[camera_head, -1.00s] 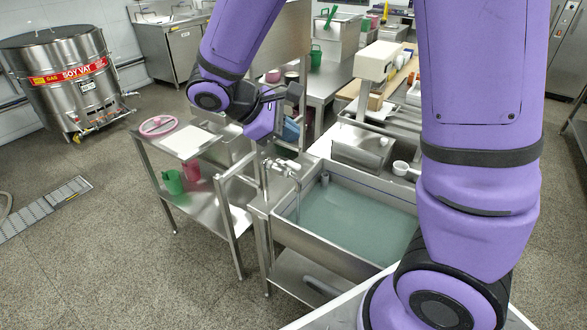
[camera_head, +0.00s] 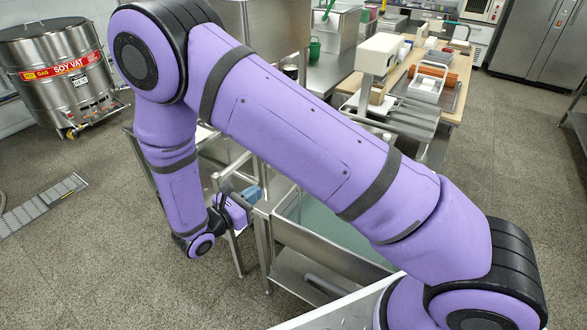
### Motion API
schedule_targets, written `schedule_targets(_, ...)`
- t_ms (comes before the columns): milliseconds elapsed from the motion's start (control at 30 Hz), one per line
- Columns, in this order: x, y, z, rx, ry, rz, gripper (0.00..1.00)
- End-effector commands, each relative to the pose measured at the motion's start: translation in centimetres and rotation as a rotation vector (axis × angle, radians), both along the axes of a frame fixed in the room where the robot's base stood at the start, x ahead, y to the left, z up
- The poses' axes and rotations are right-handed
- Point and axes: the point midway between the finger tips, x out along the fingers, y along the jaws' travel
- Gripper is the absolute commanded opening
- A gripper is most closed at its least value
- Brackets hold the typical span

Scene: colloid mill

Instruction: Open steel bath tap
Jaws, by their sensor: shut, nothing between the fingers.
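The steel bath (camera_head: 325,250) stands mid-picture on its frame, with greenish water (camera_head: 312,222) visible below my arm. The tap at the bath's left corner does not show, because my purple arm crosses in front of that spot. My gripper (camera_head: 253,192) is low at the left end of the bath, beside its corner post. Its bluish fingers are small and partly unclear, and they look shut with nothing held. I cannot tell how far they are from the tap or whether they touch it.
A steel side table (camera_head: 208,134) is behind my forearm, mostly covered. A soy vat (camera_head: 62,75) stands at the back left. A bench with trays (camera_head: 428,84) runs behind the bath. The floor (camera_head: 110,250) at the left front is clear.

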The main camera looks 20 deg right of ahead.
Motion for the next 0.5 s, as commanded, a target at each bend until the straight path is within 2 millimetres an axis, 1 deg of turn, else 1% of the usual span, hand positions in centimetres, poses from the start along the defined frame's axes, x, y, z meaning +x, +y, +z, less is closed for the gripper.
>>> schedule_targets(33,-0.1,0.3,-0.6,-0.014,0.005,0.017,0.00)
schedule_targets(100,-0.1,0.5,-0.9,-0.023,0.008,0.028,0.00)
schedule_targets(233,0.3,-0.1,-1.0,-0.028,0.008,0.033,0.00)
schedule_targets(367,1.0,-1.6,-1.0,-0.027,0.008,0.029,0.00)
schedule_targets(500,2.2,-3.9,-1.0,-0.027,0.008,0.029,0.00)
